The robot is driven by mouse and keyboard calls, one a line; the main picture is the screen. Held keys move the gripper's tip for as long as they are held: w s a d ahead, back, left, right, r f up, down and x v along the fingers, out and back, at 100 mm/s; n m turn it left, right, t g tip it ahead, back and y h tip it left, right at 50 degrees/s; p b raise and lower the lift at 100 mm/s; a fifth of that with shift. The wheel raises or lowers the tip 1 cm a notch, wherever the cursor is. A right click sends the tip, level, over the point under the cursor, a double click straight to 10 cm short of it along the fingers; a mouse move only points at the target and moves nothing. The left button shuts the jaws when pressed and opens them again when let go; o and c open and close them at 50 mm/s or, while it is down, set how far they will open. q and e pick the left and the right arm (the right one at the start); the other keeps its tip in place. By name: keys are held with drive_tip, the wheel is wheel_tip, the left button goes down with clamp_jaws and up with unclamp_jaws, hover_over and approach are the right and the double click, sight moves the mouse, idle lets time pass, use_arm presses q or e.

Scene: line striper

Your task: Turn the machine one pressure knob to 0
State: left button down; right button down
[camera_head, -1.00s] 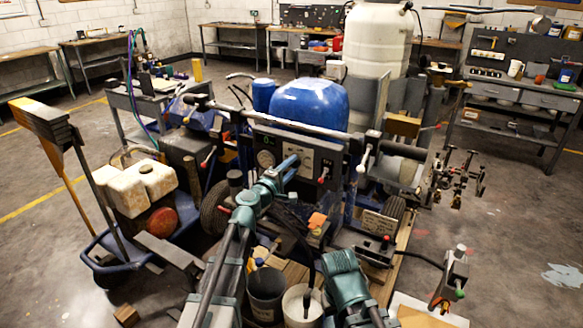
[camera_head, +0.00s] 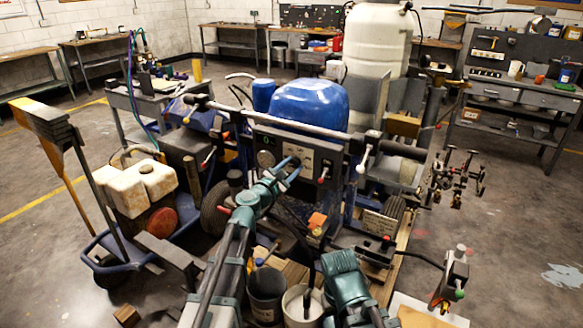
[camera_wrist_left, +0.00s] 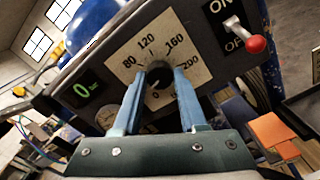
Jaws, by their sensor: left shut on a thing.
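The pressure knob (camera_wrist_left: 159,75) is a dark round knob on a pale dial plate (camera_wrist_left: 120,72) marked with numbers from 0 to 200. The dial sits on the machine's dark control panel, and its plate also shows in the head view (camera_head: 302,153). My left gripper (camera_wrist_left: 161,84) has its two blue fingers on either side of the knob and is shut on it. In the head view, my left gripper (camera_head: 291,165) reaches the panel's front. The fingers partly cover the dial, and I cannot tell the knob's pointer direction. My right gripper is not in view.
A red-tipped ON/OFF switch (camera_wrist_left: 256,43) is right of the dial. A small green display (camera_wrist_left: 84,89) is left of it, seemingly reading 0. A round gauge (camera_head: 265,159) is beside the dial. Buckets (camera_head: 266,292) stand below my left arm.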

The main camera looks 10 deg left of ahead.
use_arm(q)
drive_tip(key=n, duration=0.5)
drive_tip(key=shift+n, duration=0.4)
drive_tip(key=shift+s+n, duration=0.1)
drive_tip(key=shift+n, duration=0.2)
drive_tip(key=shift+c, duration=2.2)
unclamp_jaws()
drive_tip(key=v, duration=1.3)
drive_tip(key=shift+s+a, duration=0.2)
drive_tip(key=shift+s, duration=0.15)
drive_tip(key=shift+d+f, duration=0.1)
